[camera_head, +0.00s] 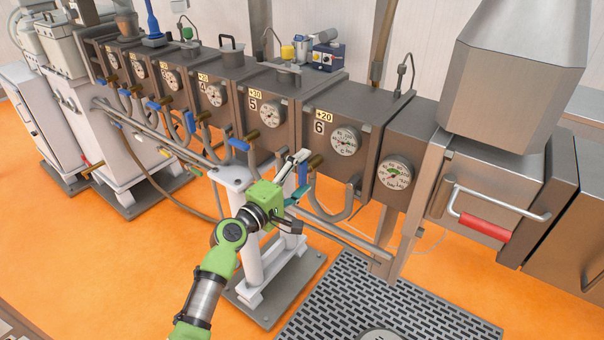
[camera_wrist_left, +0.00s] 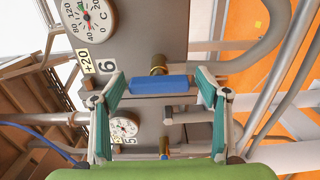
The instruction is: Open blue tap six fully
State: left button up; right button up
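The blue handle of tap six (camera_head: 303,173) is upright in the head view, in front of its brass fitting (camera_head: 316,160) below the "6" panel (camera_head: 320,120). My left gripper (camera_head: 302,171) reaches up to it, one finger near its top and one near its bottom. In the left wrist view the blue handle (camera_wrist_left: 160,85) lies lengthwise between the two green-padded fingers of my left gripper (camera_wrist_left: 160,80). The fingers are spread wide, with their tips close to the handle's ends. I cannot tell whether they touch it. My right gripper is not in view.
A row of grey units with dials and other blue taps runs to the left. A bent pipe (camera_head: 342,208) hangs right of tap six. A white stand (camera_head: 262,240) is behind my left arm. A red handle (camera_head: 485,228) and a floor grate (camera_head: 380,305) are at right.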

pick_arm(q)
jog(key=v, duration=1.2)
jog(key=shift+f, duration=0.1)
